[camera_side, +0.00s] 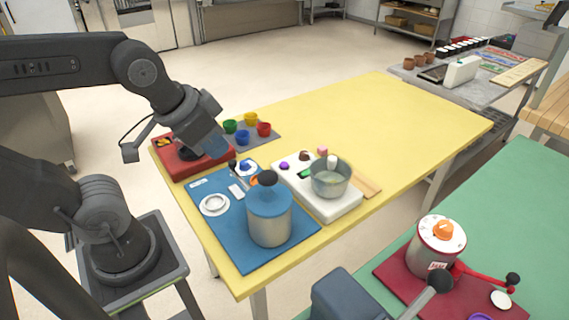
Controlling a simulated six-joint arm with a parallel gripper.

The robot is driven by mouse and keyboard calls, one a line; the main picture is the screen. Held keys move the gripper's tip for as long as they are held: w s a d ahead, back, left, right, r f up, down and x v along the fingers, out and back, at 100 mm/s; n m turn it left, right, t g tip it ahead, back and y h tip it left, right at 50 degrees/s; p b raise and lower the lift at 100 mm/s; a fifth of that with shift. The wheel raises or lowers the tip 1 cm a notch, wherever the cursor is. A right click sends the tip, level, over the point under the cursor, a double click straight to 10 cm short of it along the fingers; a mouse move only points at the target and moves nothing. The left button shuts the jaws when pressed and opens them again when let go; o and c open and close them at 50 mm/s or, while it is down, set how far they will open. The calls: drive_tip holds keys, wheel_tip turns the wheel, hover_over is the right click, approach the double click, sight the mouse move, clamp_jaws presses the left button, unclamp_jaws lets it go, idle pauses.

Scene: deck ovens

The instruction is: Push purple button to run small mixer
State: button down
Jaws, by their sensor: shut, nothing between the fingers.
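The purple button (284,166) is a small round knob on the left end of a white base unit (346,209). A grey metal bowl (330,178) stands on that unit. I take this to be the small mixer, but its label cannot be read. My gripper (219,150) is shut and empty. It hangs to the left of the purple button, near the red box, and is clearly apart from the button. Its fingertips are small and hard to make out.
A blue mat (250,255) holds a blue-lidded metal canister (269,214) and a white ring dish (214,204). A red box (177,168) lies below my arm. Coloured cups (242,138) stand on a grey mat behind. The yellow table's (376,117) far right is clear.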

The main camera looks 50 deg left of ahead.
idle(0.3)
drive_tip(key=w+d+n+h, duration=0.2)
drive_tip(key=w+n+h, duration=0.15)
drive_tip(key=w, duration=0.25)
drive_tip(key=n+t, duration=0.3)
drive_tip(key=n, duration=1.6)
hover_over(284, 165)
wheel_tip(284, 165, down, 12)
drive_tip(key=shift+a+r, duration=0.1)
drive_tip(key=shift+f, duration=4.4)
drive_tip(key=shift+f, duration=0.1)
